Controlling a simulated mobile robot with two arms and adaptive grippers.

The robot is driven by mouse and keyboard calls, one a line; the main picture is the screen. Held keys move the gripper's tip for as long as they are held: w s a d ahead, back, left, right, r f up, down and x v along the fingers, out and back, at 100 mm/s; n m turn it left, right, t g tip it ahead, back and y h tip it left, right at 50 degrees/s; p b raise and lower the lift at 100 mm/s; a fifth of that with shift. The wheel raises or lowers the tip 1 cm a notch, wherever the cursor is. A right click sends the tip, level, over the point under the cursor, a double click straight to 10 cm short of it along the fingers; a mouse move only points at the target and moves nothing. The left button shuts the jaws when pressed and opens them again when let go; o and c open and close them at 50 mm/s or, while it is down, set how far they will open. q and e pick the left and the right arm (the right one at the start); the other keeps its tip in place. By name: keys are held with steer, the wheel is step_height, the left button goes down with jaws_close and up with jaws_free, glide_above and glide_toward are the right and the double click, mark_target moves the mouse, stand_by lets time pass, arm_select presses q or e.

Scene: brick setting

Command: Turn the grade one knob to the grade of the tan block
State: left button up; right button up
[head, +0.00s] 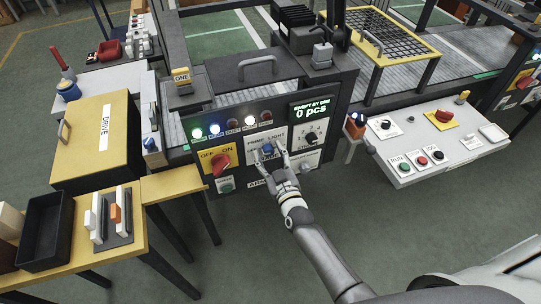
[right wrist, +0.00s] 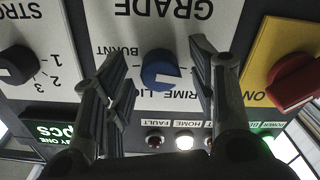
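The blue grade knob (head: 267,149) sits on a white plate in the middle of the dark control panel. In the right wrist view the blue knob (right wrist: 160,70) is upside down, with GRADE, BURNT, PRIME and a partly covered LIGHT lettered around it. I cannot tell which word it points at. My right gripper (head: 268,155) is at the plate, fingers open on either side of the knob. In the right wrist view a gap shows between each finger and the knob. A pale beige block (head: 10,222) stands at the far left edge, partly cut off; it may be the tan block. My left gripper is not in view.
A red OFF/ON knob (head: 221,162) is left of the blue knob, and a black numbered knob (head: 311,137) right of it. Indicator lights and a green display (head: 312,108) sit above. A black tray (head: 45,230) and block stand (head: 112,218) are on the yellow table.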

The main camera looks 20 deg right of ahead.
steer(key=c, duration=0.9)
steer(key=shift+c, duration=0.2)
steer(key=shift+m, duration=0.3)
steer(key=m, duration=0.4)
steer(key=shift+b, duration=0.35)
steer(key=m+b, duration=0.1)
steer(key=m, duration=0.5)
steer(key=shift+a, duration=0.1)
steer(key=o, duration=1)
